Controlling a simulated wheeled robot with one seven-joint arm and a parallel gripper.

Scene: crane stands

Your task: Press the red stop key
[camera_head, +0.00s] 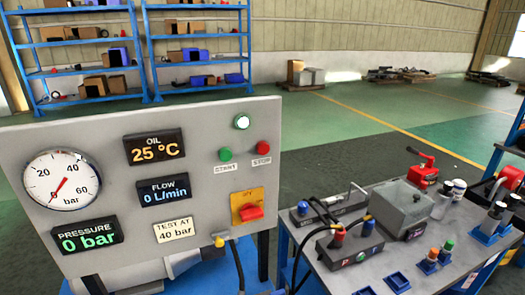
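The red stop key (263,147) is a round button at the upper right of the grey control panel (105,125), with a "STOP" label under it. The green start key (225,154) sits just to its left. A pale round lamp (241,122) is above and between the two. The stop key is in plain view with nothing in front of it. I cannot see whether it is pushed in. My gripper is not in view.
The panel also has a pressure gauge (62,180) near zero, displays reading 25 °C, 0 L/min and 0 bar, and a red switch (251,212) on a yellow plate. A bench (340,280) with hoses, a grey box and fittings stands at right. Blue shelves stand behind.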

